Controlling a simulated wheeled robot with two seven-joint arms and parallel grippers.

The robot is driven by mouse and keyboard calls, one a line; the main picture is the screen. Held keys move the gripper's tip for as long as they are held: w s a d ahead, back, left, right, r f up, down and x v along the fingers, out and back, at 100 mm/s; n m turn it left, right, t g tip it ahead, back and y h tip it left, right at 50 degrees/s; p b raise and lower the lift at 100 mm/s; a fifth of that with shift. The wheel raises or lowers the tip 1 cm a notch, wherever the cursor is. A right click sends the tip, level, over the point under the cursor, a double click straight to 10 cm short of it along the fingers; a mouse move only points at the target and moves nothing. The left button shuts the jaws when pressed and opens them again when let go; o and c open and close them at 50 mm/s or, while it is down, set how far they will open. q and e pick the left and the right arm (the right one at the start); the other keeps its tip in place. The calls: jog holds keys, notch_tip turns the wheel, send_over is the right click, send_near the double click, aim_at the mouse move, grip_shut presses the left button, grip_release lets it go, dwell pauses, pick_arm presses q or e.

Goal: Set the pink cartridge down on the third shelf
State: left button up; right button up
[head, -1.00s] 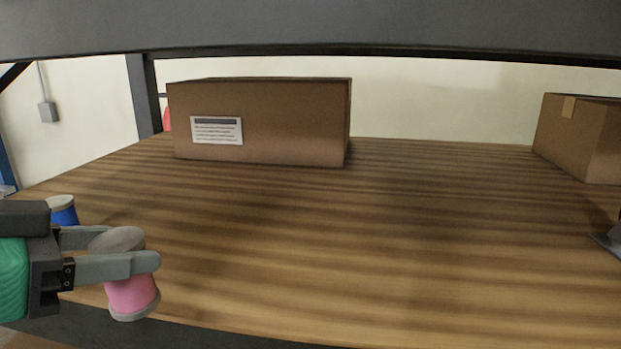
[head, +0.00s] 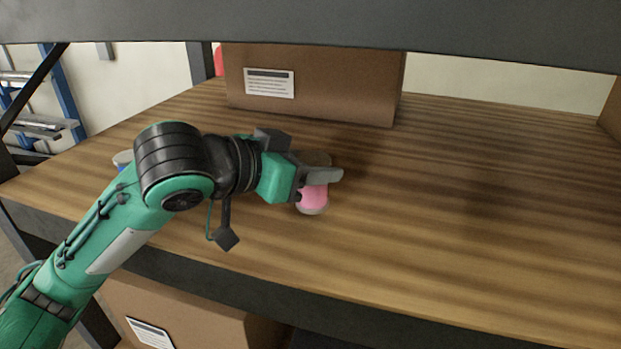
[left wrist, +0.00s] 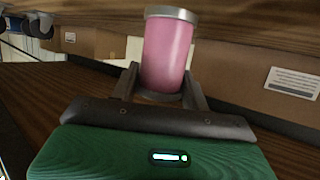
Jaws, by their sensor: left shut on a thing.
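The pink cartridge (head: 313,198) has pale grey end caps. My left gripper (head: 322,174) is shut on it over the wooden shelf (head: 470,200), in front of the large brown box. In the head view the fingers and wrist hide part of the cartridge. Whether its bottom touches the wood cannot be told. In the left wrist view the pink cartridge (left wrist: 167,52) sits between the two fingers (left wrist: 160,84). My right gripper is not in view.
A brown box (head: 330,90) with a white label stands at the back. Another box (head: 613,105) is at the right edge. A blue cartridge (head: 122,162) is mostly hidden behind my left arm. The shelf's middle and right are clear. A dark beam (head: 450,35) crosses overhead.

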aim_at(315, 201)
pick_arm(q)
notch_tip(315, 201, down, 3)
jog(key=shift+a+r+p, duration=0.1)
jog(key=shift+p, duration=0.25)
jog(key=shift+f, duration=0.2)
jog(key=shift+f, duration=0.2)
jog(key=o, duration=1.1)
jog(key=shift+c, duration=0.2)
jog(key=shift+r, duration=0.1)
